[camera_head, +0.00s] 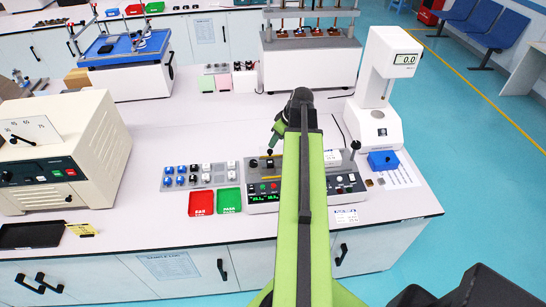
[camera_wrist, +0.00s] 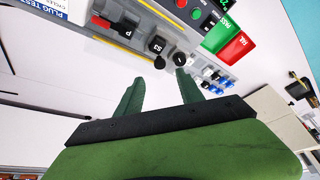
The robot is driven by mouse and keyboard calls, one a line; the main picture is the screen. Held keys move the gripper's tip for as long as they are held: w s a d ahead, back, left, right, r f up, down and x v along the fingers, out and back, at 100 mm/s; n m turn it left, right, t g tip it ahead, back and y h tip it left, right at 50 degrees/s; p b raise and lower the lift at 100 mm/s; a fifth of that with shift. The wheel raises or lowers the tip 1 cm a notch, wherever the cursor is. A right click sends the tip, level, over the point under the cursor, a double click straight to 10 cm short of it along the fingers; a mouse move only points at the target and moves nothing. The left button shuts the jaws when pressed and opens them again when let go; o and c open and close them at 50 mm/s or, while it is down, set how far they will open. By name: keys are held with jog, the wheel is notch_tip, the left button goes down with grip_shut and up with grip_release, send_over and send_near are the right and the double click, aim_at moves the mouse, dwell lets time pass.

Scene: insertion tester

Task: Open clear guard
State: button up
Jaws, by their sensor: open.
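The insertion tester (camera_head: 345,183) is a grey bench unit with buttons and displays, near the table's front edge in the head view. My raised green arm crosses its middle and hides part of it. In the wrist view its panel (camera_wrist: 172,22) shows knobs and coloured buttons at the top. I cannot clearly make out the clear guard in either view. My gripper (camera_wrist: 160,77) is open and empty, with its two green fingers apart and pointing toward the tester's edge. In the head view, a green part of it shows just left of the arm, above the tester; its fingertips are unclear.
Red (camera_head: 201,202) and green (camera_head: 229,200) trays and a plate of small blue and white parts (camera_head: 199,175) lie left of the tester. A white test stand (camera_head: 376,90) and blue block (camera_head: 383,160) stand right.

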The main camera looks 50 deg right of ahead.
aim_at(270, 151)
jog(key=b+x, duration=0.5)
jog(key=x, duration=0.3)
jog(key=shift+b, duration=0.4)
jog(key=shift+r, duration=0.1)
grip_shut()
dwell(0.5)
